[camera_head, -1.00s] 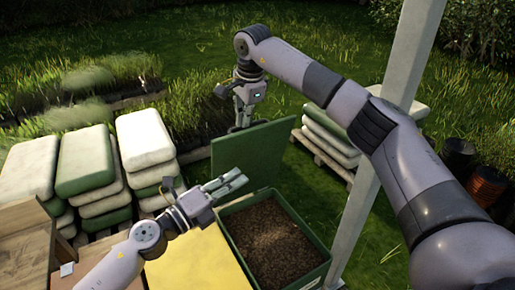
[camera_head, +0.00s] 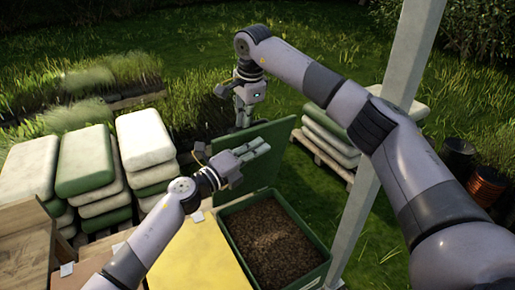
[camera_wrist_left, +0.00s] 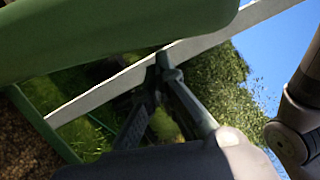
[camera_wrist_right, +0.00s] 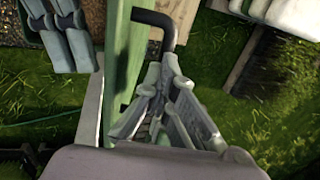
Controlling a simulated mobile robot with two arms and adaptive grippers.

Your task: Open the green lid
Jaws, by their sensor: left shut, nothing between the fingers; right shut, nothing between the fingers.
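The green lid (camera_head: 262,172) stands raised, roughly upright, at the back edge of a green bin (camera_head: 318,277) filled with brown soil. Its edge shows as a green strip in the right wrist view (camera_wrist_right: 127,60), with a dark bent handle (camera_wrist_right: 160,20) sticking out. My right gripper (camera_head: 242,124) is shut and empty at the top of the lid, close to the handle; contact cannot be told. My left gripper (camera_head: 264,147) is shut and empty in front of the lid's soil-facing side. In the left wrist view a green panel, apparently the lid (camera_wrist_left: 110,35), fills the top.
A grey post (camera_head: 372,165) stands right of the bin. Stacked white and green sacks (camera_head: 85,165) stand at the left, more sacks (camera_head: 328,135) behind on a pallet. A yellow surface (camera_head: 195,260) lies left of the bin. Pots (camera_head: 487,185) stand far right.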

